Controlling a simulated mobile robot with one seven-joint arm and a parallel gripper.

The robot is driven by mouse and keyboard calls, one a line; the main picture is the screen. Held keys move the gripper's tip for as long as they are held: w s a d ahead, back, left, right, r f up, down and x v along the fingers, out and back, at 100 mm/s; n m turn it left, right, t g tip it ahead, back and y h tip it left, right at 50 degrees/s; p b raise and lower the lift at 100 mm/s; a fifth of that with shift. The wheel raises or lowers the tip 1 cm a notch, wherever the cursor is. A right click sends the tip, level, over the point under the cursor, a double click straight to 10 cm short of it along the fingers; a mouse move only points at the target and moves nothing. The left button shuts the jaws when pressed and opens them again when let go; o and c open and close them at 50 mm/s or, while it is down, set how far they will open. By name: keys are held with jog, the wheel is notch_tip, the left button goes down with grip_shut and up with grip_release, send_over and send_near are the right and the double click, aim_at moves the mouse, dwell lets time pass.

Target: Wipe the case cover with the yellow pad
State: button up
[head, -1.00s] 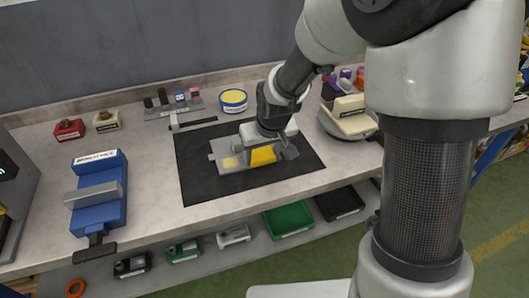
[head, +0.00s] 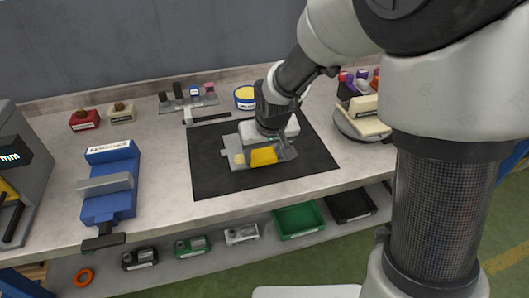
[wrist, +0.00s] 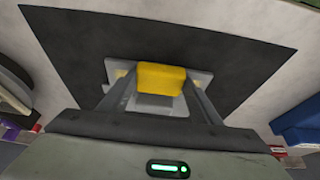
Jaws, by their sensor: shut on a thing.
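The yellow pad (head: 263,157) is held between the fingers of my gripper (head: 268,151), which is shut on it. The pad also shows at the fingertips in the wrist view (wrist: 162,79). Below it lies the case cover (head: 228,158), a flat grey plate, also in the wrist view (wrist: 201,79). The pad is over the cover and seems to rest on it, but I cannot be sure of contact. A pale yellow patch (head: 239,159) shows on the cover, left of the pad. My gripper hides part of the cover.
The cover lies on a black mat (head: 215,183) on the workbench. A blue vise-like fixture (head: 110,190) stands at left, a round turntable (head: 358,122) with cream parts at right. A yellow-topped tin (head: 244,98) and a small rack (head: 188,103) are behind.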

aim_at(252, 158)
jog(key=shift+s+a+f+b, duration=0.1)
jog(key=shift+s+a+b, duration=0.1)
jog(key=shift+a, duration=0.2)
jog(key=shift+s+a+b, duration=0.1)
jog(key=shift+a+b, duration=0.1)
jog(key=shift+a, duration=0.2)
jog(key=shift+a+r, duration=0.2)
jog(key=shift+a, duration=0.5)
jog(key=shift+s+a+f+b, duration=0.1)
jog(key=shift+s+a+b, duration=0.05)
jog(key=shift+a+b, duration=0.35)
jog(key=shift+s+a+f+b, duration=0.1)
jog(key=shift+s+a+b, duration=0.05)
jog(key=shift+a+b, duration=0.25)
jog(key=shift+s+a+r, duration=0.1)
jog(key=shift+s+a, duration=0.05)
jog(key=shift+a, duration=0.4)
jog(key=shift+w+d, duration=0.2)
jog(key=shift+d, duration=0.6)
jog(key=shift+w+d, duration=0.15)
jog(key=shift+d, duration=0.6)
jog(key=shift+f, duration=0.2)
